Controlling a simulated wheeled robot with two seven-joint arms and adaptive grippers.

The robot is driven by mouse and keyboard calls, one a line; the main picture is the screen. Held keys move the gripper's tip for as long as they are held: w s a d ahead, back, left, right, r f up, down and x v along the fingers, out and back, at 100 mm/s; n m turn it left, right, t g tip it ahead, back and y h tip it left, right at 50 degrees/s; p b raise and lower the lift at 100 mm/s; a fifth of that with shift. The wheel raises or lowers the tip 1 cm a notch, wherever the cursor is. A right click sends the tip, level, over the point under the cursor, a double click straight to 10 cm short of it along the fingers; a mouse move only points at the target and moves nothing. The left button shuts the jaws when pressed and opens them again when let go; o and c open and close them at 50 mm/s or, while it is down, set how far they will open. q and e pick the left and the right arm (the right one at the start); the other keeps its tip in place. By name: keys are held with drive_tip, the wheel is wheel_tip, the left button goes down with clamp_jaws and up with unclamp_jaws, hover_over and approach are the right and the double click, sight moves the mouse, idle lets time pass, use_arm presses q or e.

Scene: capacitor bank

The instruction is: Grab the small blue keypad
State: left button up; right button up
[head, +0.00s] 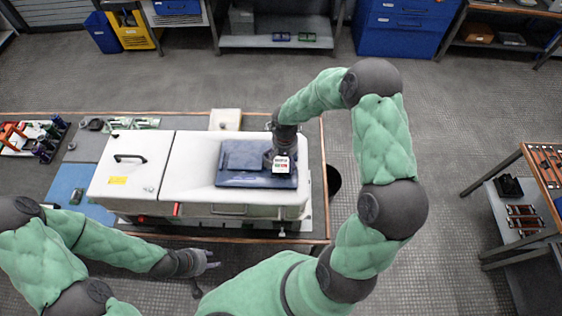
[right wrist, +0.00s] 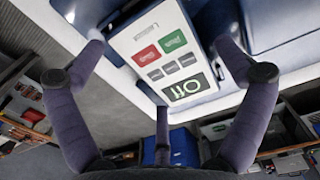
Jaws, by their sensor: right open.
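A small keypad (right wrist: 163,57) shows in the right wrist view. Its face is pale grey-white, with red and green keys, grey keys and a dark display reading "Off"; I see no blue on this face. In the head view the keypad (head: 281,165) is at the dark blue panel on the white machine. My right gripper (head: 279,151) is directly above it. In the right wrist view the right gripper (right wrist: 163,70) is open, its fingers spread around the keypad without visibly gripping it. My left gripper (head: 212,260) is in front of the bench, apart from everything, fingers spread and empty.
The white machine (head: 190,170) has a flat lid with a black handle on its left part. The dark blue panel (head: 232,165) lies on its right part. The bench (head: 90,140) carries parts at left. A shelf cart (head: 500,200) stands right, beyond open floor.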

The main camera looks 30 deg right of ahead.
drive_tip(key=shift+f, duration=0.15)
idle(0.3)
drive_tip(key=c, duration=1.4)
